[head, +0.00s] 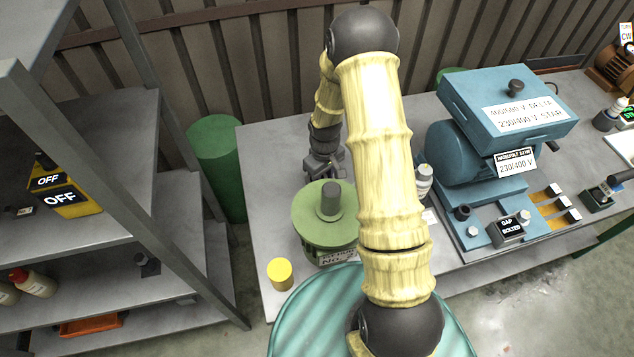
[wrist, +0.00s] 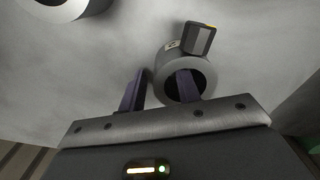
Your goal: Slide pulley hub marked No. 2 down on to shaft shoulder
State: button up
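In the wrist view a grey hollow cylinder, apparently a hub (wrist: 206,68), lies below my gripper with its dark bore towards me. My gripper (wrist: 162,85) has its fingers apart. One finger overlaps the bore; the other is left of the hub, with a gap to its outer wall. In the head view my gripper (head: 322,168) is low over the bench behind a green round part (head: 312,212). A grey upright shaft (head: 330,197) stands out of its top. A partly hidden label below reads "No. 2".
A small dark block with a yellow edge (wrist: 200,38) is beside the hub. Another grey ring (wrist: 62,8) is cut off at upper left. A blue motor (head: 470,150) stands right of my arm. A yellow-topped can (head: 280,272) and grey shelves (head: 190,180) are left.

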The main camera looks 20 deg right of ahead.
grip_shut()
jog(key=shift+r, duration=0.15)
notch_tip(320, 180, up, 10)
jog(key=shift+f+b, duration=0.1)
jog(key=shift+b, duration=0.65)
dwell(0.4)
